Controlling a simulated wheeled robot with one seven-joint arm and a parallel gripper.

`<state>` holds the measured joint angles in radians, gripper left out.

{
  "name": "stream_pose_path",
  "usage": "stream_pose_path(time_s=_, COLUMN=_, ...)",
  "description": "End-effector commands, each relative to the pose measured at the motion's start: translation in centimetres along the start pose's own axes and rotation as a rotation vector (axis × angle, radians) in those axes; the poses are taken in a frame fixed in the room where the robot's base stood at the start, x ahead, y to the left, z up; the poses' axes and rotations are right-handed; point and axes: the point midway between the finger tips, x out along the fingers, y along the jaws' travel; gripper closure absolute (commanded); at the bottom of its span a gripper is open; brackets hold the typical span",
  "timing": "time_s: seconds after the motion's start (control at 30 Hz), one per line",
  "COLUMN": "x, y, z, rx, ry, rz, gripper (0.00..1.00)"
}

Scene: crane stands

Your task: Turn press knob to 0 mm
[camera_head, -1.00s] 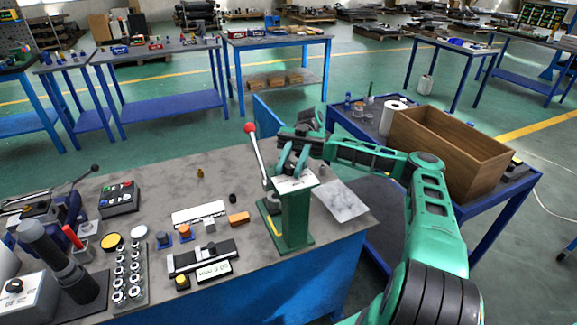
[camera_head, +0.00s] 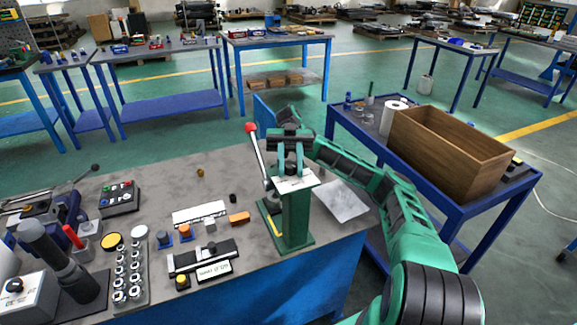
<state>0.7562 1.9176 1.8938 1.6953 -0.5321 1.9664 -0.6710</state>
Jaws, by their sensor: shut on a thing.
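The press (camera_head: 294,217) is a green upright stand on the grey workbench, with a white label plate on its top and a lever (camera_head: 257,155) with a red ball end at its left. My gripper (camera_head: 291,172) points down at the top of the press, its two light teal fingers on either side of something there. The fingers are shut on the press knob, which is mostly hidden between and behind them.
On the workbench (camera_head: 330,238) left of the press lie a caliper-like black gauge (camera_head: 202,256), an orange block (camera_head: 239,218) and a white strip (camera_head: 199,213). A wooden box (camera_head: 450,150) stands on the blue cart at right.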

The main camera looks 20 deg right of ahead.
Motion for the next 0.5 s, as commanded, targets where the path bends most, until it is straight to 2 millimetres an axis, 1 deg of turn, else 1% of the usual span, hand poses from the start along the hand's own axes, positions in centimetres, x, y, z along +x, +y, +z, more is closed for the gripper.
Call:
stream_pose_path(time_s=0.4, x=0.09, y=-0.02, z=0.20, rx=0.001, ry=-0.002, rz=-0.012, gripper=0.98)
stream_pose_path(time_s=0.43, x=0.08, y=-0.02, z=0.20, rx=0.001, ry=-0.002, rz=-0.012, gripper=0.73)
stream_pose_path(time_s=0.5, x=0.07, y=-0.02, z=0.19, rx=0.001, ry=-0.002, rz=-0.011, gripper=0.57)
